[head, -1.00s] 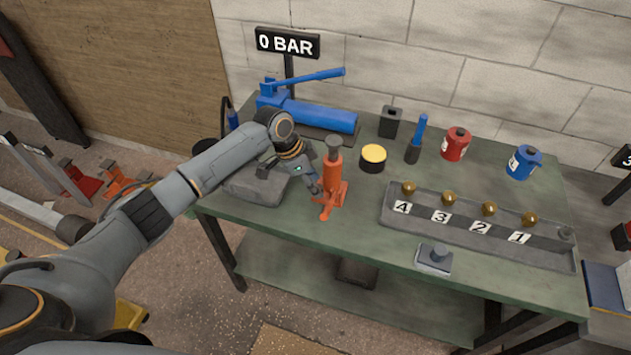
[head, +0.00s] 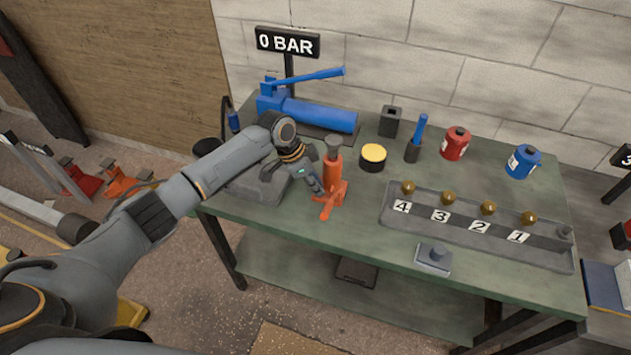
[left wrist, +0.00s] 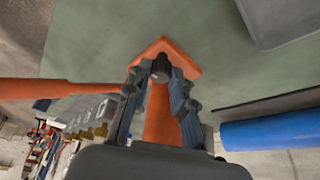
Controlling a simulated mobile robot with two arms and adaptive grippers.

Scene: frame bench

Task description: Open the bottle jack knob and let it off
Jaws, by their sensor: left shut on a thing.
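The orange bottle jack (head: 333,175) stands upright on the green bench, with a dark cap on its ram. My left gripper (head: 317,191) is at the jack's lower left side. In the left wrist view the jack's orange body (left wrist: 158,112) lies behind the fingers. A small dark knob (left wrist: 160,68) near the orange base sits between the fingertips of the left gripper (left wrist: 160,78), which is shut on it. In the head view the knob is hidden by the gripper. My right gripper is not in view.
The blue hand pump (head: 318,113) stands behind, under a "0 BAR" sign (head: 287,42). A yellow-topped black tin (head: 373,158) is right of the jack. A grey tray (head: 480,232) with brass knobs numbered 4 to 1 lies further right. The bench (head: 330,240) is clear in front of the jack.

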